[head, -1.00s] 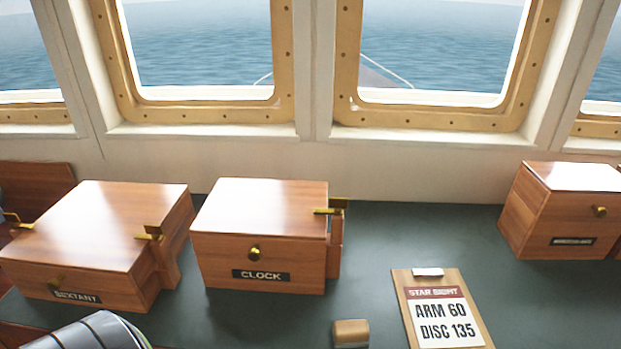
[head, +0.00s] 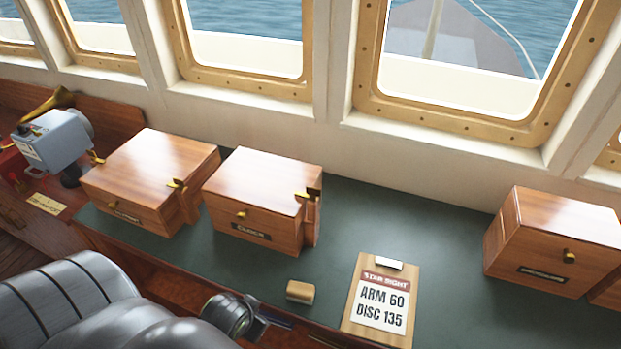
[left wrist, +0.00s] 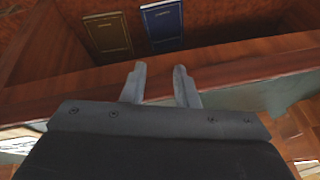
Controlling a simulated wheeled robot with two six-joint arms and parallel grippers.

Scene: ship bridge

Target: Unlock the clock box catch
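The clock box (head: 262,178) is a reddish wooden box with a dark label, standing shut on the green desk top left of centre in the head view. Its brass catch (head: 308,195) sits at the top right edge, by a wooden post on the right side. A brass knob (head: 241,214) is on its front. My left gripper (left wrist: 160,75) shows in the left wrist view with its two fingers apart and nothing between them. In the head view my left arm reaches in low at the left, its wrist in front of the desk edge, below and apart from the clock box. My right gripper is out of sight.
The sextant box (head: 150,172) stands close left of the clock box. Two books, one blue (left wrist: 163,25), show in the left wrist view. Green desk between is clear.

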